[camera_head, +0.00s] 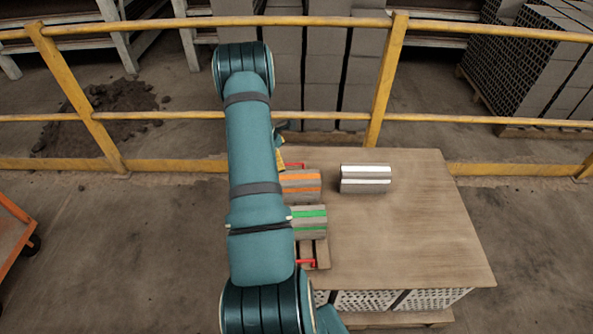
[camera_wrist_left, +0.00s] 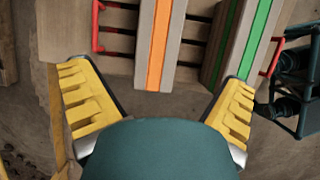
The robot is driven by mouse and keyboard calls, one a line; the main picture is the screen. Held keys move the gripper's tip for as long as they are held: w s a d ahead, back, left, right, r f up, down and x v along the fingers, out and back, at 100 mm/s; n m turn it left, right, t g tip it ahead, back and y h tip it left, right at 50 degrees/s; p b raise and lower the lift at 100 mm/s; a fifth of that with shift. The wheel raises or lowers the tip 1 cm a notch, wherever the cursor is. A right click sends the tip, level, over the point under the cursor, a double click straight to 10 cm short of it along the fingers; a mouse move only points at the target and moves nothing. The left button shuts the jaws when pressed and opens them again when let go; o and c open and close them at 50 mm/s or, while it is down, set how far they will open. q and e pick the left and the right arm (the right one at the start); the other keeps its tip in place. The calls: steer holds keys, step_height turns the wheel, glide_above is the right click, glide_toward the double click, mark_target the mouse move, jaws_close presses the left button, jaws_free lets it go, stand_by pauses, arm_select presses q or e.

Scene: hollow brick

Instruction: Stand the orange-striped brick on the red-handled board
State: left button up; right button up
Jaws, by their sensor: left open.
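The orange-striped brick (camera_head: 300,186) lies with its stripe up toward the left side of the table, partly behind my left arm. The red-handled board, with a red handle (camera_head: 307,264) at its near end and another at its far end, lies beneath it and a green-striped brick (camera_head: 312,218). Dark slat gaps show between the two bricks in the wrist view, where the orange-striped brick (camera_wrist_left: 160,40) is at top centre. My left gripper (camera_wrist_left: 157,78) is open and empty, its yellow fingers apart from the brick; my arm mostly hides it in the head view. My right gripper is out of view.
A white-striped brick (camera_head: 365,186) lies on the table (camera_head: 420,230) to the right. The table's right and front parts are clear. A yellow railing (camera_head: 388,80) runs behind the table. An orange cart (camera_head: 14,232) stands at the left edge.

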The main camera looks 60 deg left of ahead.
arm_select(q)
steer(key=shift+r, duration=0.1)
steer(key=w+d+f+m+g, duration=0.15)
steer(key=w+d+m, duration=0.25)
steer(key=d, duration=0.6)
steer(key=w+d+f+m+h, duration=0.1)
steer(key=w+d+f+m, duration=0.3)
steer(key=d, duration=0.5)
steer(key=w+d+f+m+g, duration=0.15)
steer(key=w+d+m, duration=0.35)
steer(key=d, duration=0.5)
steer(key=s+d+r+m, duration=0.1)
steer(key=s+d+m, duration=0.2)
steer(key=d+m, duration=0.5)
steer(key=s+d+r+m+h, duration=0.1)
steer(key=s+d+m, duration=0.3)
steer(key=d, duration=1.7)
steer(key=r+m, duration=0.1)
steer(key=m, duration=0.3)
steer(key=shift+s+r+m+t, duration=0.2)
steer(key=shift+m+t, duration=0.1)
steer(key=shift+m, duration=0.1)
